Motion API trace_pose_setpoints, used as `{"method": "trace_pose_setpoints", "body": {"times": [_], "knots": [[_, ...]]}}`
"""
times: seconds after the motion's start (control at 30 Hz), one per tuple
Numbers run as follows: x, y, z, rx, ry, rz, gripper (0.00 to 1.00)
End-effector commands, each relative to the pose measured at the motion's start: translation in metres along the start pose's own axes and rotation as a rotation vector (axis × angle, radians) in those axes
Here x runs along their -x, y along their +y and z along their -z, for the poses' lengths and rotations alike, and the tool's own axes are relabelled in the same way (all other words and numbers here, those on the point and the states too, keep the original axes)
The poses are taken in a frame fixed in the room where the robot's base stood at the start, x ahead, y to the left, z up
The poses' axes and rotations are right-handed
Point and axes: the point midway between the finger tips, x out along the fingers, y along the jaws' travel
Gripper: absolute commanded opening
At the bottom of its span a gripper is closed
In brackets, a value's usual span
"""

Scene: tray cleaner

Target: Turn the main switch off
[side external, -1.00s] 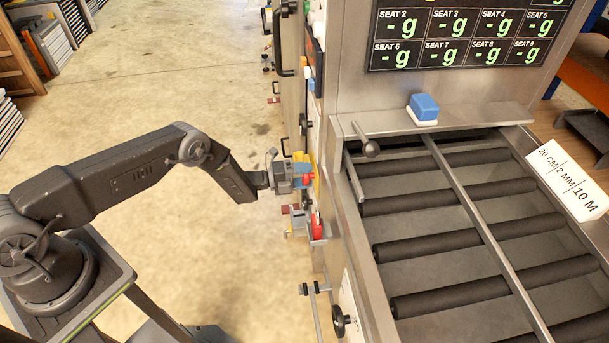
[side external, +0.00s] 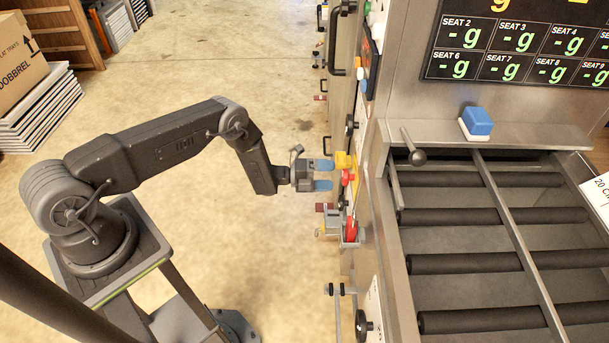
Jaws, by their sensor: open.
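The main switch appears to be the small red handle (side external: 348,177) on the machine's side panel, with a yellow part (side external: 344,161) just above it. The switch is seen edge-on and small, so I cannot tell its setting. My gripper (side external: 323,175) is just left of the red handle, pointing at the panel. Its two blue-tipped fingers are apart, one above the other, with nothing held between them. A small gap shows between the fingertips and the handle.
Below the switch, a grey box with a red part (side external: 351,228) sticks out from the panel. A black knob (side external: 364,325) and a lever stand lower down. The roller conveyor (side external: 480,263) lies to the right. The floor left of the machine is clear around my gripper.

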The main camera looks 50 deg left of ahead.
Motion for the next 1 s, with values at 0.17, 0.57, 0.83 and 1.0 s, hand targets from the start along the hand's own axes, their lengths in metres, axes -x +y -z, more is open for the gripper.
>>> {"method": "trace_pose_setpoints", "body": {"times": [0.17, 0.57, 0.83, 1.0], "knots": [[0.042, 0.0, -0.001, 0.002, -0.005, -0.001, 0.79], [0.085, 0.0, 0.0, 0.0, 0.001, 0.001, 0.79], [0.085, 0.0, 0.0, -0.001, 0.001, 0.001, 0.79], [0.074, -0.022, 0.0, -0.067, 0.052, 0.002, 0.79]]}}
